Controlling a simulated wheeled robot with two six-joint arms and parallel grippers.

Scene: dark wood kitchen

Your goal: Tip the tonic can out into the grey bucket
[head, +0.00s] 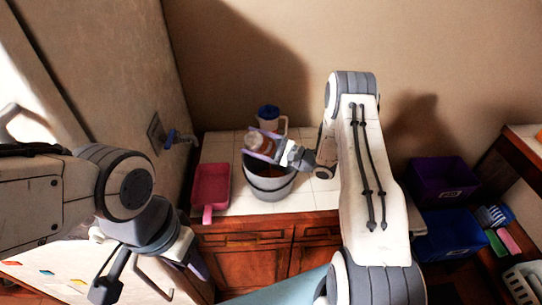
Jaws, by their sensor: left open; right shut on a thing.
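The grey bucket (268,190) stands on the white tiled counter, with something brownish visible inside. My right gripper (270,150) is shut on the tonic can (258,142), a small pale and orange can. It holds the can above the bucket's back-left rim. The can looks tilted over to the left; its mouth and any flow from it are too small to make out. My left gripper (150,275) is open and empty, low at the front left, away from the bucket.
A pink dustpan (210,186) lies left of the bucket. A blue-lidded jug (271,120) stands behind it. A tap (175,137) sticks out of the left wall. Purple (443,180) and blue (450,234) crates stand at the right.

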